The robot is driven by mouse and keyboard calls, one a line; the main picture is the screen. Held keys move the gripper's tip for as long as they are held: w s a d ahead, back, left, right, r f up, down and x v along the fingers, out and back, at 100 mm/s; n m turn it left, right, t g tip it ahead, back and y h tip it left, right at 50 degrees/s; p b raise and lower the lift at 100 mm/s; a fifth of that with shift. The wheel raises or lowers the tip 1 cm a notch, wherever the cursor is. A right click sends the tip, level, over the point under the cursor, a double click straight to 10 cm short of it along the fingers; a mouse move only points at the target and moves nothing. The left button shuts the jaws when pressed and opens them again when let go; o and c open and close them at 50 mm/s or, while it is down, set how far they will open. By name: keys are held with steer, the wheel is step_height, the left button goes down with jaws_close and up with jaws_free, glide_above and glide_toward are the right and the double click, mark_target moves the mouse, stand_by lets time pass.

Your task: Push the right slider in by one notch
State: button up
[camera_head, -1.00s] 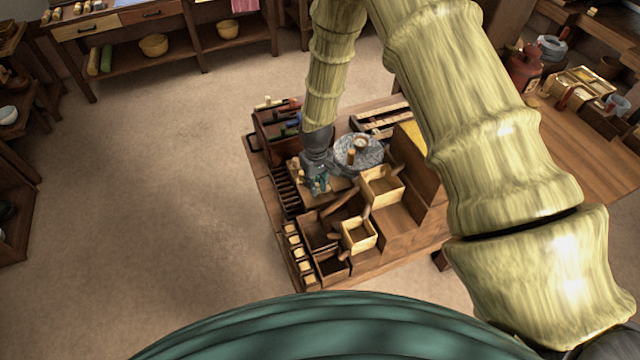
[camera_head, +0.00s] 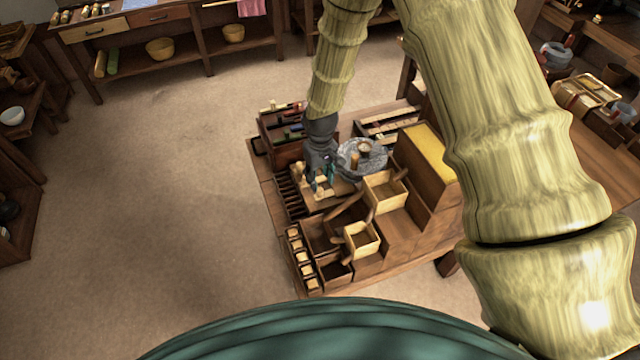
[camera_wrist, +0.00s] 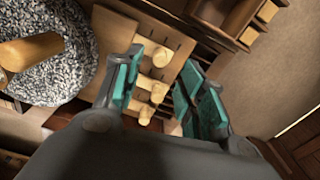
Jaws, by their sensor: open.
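A pale wooden slider board (camera_wrist: 112,28) with slots and several cream knobs lies below my gripper in the wrist view. One knob (camera_wrist: 161,59) stands out beyond the fingertips; others, such as this lower knob (camera_wrist: 158,92), sit between the fingers. I cannot tell for certain which is the right slider. My gripper (camera_wrist: 163,85) is open, its teal-padded fingers on either side of the knobs, holding nothing. Contact with a knob cannot be made out. In the head view my gripper (camera_head: 323,184) is low over the board (camera_head: 318,205), hiding much of it.
A round speckled quern stone (camera_wrist: 52,72) with a wooden handle (camera_wrist: 28,50) is close at the left in the wrist view. In the head view, open wooden boxes (camera_head: 385,204) and a yellow-topped block (camera_head: 430,150) stand to the right. The floor at left is clear.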

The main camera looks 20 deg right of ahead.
mark_target(320, 189)
step_height(320, 189, up, 6)
steer(key=shift+r, duration=0.25)
stand_by(0.5)
